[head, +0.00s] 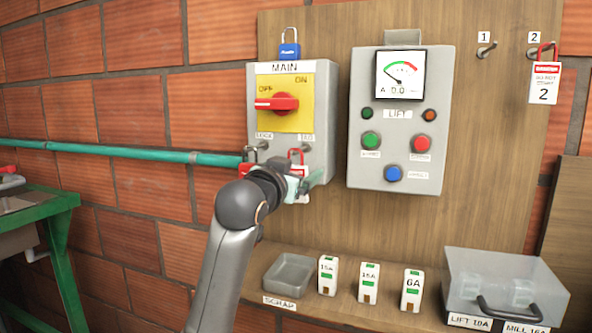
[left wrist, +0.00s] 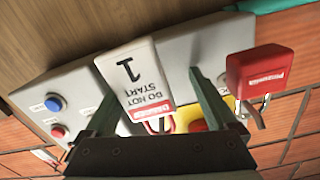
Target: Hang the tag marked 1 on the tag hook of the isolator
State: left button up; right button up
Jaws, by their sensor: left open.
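The isolator (head: 322,120) is a grey box marked MAIN, with a yellow plate and a red knob (head: 277,103) at OFF. Its tag hook (head: 307,147) is at the lower right; a red loop (head: 296,155) shows there, partly behind my left gripper (head: 292,184). The loop appears to be on the tag hook, though the contact is partly hidden. A red padlock (left wrist: 262,68) is beside the gripper, by the lock hook (head: 256,148). My right gripper is out of view.
Board hook 1 (head: 486,49) is empty; tag 2 (head: 543,84) hangs on the other. A blue padlock (head: 290,46) is atop the isolator. The LIFT panel (head: 398,160) stands close right. Below are a scrap tray (head: 289,274), several fuses and a clear-lidded box (head: 505,280).

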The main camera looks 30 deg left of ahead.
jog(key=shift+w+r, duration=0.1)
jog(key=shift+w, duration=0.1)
pick_arm(q)
jog(key=v, duration=1.2)
jog(key=shift+s, duration=0.25)
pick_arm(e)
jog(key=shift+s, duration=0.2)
